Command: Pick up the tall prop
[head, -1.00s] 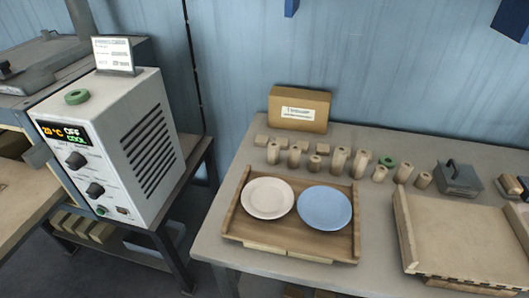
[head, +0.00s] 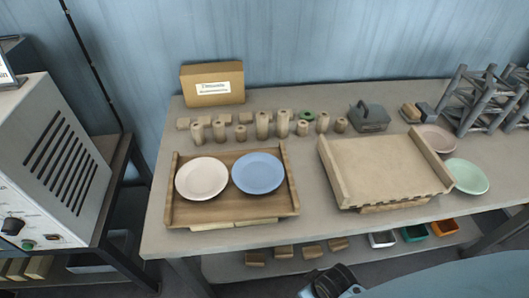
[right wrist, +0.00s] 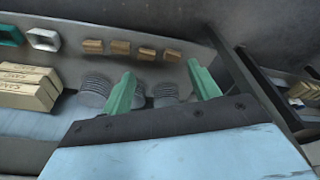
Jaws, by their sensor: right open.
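Several upright wooden cylinder props of different heights stand in a row at the back of the table. Taller ones include a prop (head: 262,125), another prop (head: 283,122) and one further right (head: 323,122). I cannot tell which is the tall prop. My right gripper (right wrist: 163,88) is open, its two green fingers apart with nothing between them. In the right wrist view it is over the lower shelf area, away from the props. My right arm shows at the bottom of the head view. My left gripper is not in view.
A wooden tray (head: 290,205) holds a white plate (head: 201,179) and a blue plate (head: 258,173) in front of the props. An empty wooden tray (head: 385,165) is to the right. A cardboard box (head: 212,84) stands behind. Bins (head: 443,228) and blocks sit on the lower shelf.

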